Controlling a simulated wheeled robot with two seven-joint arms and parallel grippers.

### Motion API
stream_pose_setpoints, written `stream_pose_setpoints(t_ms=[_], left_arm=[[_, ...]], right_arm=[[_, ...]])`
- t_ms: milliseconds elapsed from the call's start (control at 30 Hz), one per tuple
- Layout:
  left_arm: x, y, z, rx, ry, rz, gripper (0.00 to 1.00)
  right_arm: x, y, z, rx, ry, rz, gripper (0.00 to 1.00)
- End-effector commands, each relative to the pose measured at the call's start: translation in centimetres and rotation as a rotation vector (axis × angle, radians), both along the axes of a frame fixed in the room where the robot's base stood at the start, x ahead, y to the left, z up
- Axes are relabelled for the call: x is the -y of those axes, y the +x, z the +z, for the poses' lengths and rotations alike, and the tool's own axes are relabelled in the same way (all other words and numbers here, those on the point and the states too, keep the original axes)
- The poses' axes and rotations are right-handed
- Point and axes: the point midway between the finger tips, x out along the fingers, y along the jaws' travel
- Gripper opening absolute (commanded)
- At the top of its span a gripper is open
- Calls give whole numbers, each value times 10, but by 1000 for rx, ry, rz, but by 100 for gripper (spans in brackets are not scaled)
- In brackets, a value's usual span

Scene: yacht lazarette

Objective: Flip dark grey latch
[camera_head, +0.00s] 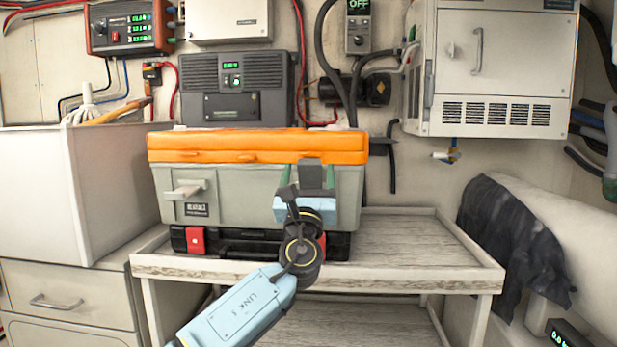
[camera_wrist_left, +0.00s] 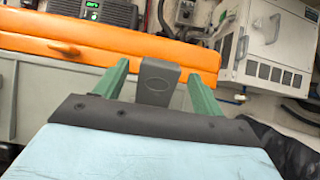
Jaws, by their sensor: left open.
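A grey toolbox (camera_head: 260,196) with an orange lid (camera_head: 250,146) stands on a wooden-topped cart. The dark grey latch (camera_head: 310,168) is on the right part of its front, at the lid's lower edge. In the left wrist view the latch (camera_wrist_left: 160,82) is a squared tab with an oval mark, between my two green fingers. My left gripper (camera_head: 309,180) is open, with one finger on each side of the latch; I cannot tell whether they touch it. It hides the toolbox front below the latch. A lighter grey latch (camera_head: 187,189) juts out at the front left. My right gripper is not in view.
A black case with red latches (camera_head: 195,240) lies under the toolbox. The cart top (camera_head: 420,240) is bare to the right. A dark grey unit (camera_head: 245,85) stands behind. A white cabinet (camera_head: 90,190) is close on the left, and a dark cloth (camera_head: 510,235) hangs right.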

Motion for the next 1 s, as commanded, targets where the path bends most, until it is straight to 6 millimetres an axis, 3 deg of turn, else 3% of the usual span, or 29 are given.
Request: stream_pose_setpoints(t_ms=[267, 700, 1000], left_arm=[[0, -13, -10, -1, 0, -2, 69], [0, -86, -61, -2, 0, -1, 69], [0, -108, -77, -1, -1, 1, 69]], right_arm=[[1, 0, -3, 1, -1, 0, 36], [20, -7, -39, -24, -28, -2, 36], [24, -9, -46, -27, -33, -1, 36]])
